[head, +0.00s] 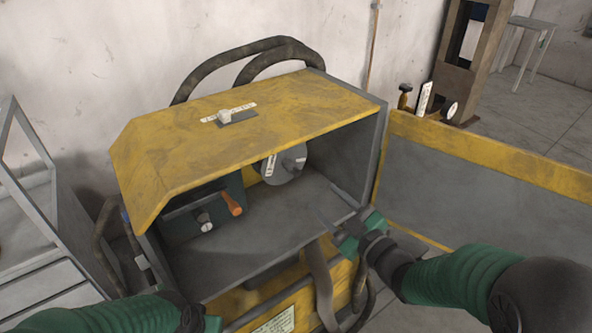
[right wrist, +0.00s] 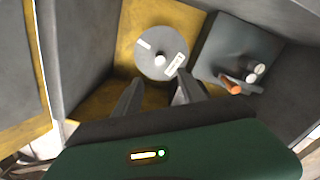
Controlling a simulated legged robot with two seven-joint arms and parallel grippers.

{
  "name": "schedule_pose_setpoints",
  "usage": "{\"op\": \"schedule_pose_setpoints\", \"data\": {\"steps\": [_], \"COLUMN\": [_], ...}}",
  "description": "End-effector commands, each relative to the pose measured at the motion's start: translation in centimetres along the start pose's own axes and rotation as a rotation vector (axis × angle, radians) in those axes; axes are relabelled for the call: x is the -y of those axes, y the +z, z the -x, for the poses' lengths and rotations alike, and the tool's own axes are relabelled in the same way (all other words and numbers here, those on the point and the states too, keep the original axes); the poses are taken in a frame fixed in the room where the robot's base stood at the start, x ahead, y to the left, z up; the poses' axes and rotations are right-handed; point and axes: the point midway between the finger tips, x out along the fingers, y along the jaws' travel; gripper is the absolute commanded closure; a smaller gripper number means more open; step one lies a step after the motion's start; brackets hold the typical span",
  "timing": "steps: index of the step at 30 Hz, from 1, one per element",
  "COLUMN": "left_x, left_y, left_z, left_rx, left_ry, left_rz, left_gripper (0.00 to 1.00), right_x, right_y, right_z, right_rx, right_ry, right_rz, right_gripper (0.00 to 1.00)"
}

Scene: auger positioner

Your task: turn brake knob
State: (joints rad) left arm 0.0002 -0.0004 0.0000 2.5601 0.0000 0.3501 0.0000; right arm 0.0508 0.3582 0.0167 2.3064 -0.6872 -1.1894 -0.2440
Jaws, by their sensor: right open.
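No readable label marks which control is the brake knob. Inside the yellow and grey cabinet (head: 240,130), a round grey dial (head: 285,165) with a central knob and white label is on the back wall. It also shows in the right wrist view (right wrist: 150,45). Left of it in the head view, a dark box (head: 180,222) carries a grey knob (head: 205,221) and an orange handle (head: 231,203). My right gripper (head: 331,222) is open and empty at the cabinet's front opening, with its fingers (right wrist: 157,93) pointing toward the dial. My left gripper is cut off at the bottom edge.
A labelled switch (head: 224,116) sits on the cabinet's yellow top. Dark hoses loop behind and below the cabinet. A yellow-edged grey panel (head: 490,152) stands at the right, and a grey metal frame (head: 30,180) at the left. The cabinet floor (head: 255,250) is clear.

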Motion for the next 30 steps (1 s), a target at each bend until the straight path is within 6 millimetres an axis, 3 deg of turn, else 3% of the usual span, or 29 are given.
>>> {"op": "schedule_pose_setpoints", "data": {"steps": [9,15,21,28,30], "left_x": [0.0,0.0,0.0,0.0,0.0], "left_y": [-0.2,-0.3,-0.3,-0.3,-0.3], "left_z": [0.8,1.2,1.3,1.3,1.3], "left_rx": [0.000,0.000,0.000,0.000,0.000], "left_ry": [0.000,0.000,0.000,0.000,0.000], "left_rz": [0.000,0.000,0.000,0.000,0.000], "left_gripper": [1.00,1.00,1.00,1.00,1.00], "right_x": [-0.3,-0.3,-0.4,-0.3,-0.3], "right_y": [0.3,0.3,0.4,0.4,0.4], "right_z": [-8.4,-12.7,-14.4,-14.5,-14.5], "right_rx": [0.000,0.001,0.002,0.003,0.003], "right_ry": [-0.001,0.001,0.003,0.002,0.002], "right_rz": [-0.006,-0.005,-0.006,-0.006,-0.006], "right_gripper": [0.52,0.52,0.52,0.52,0.61]}}
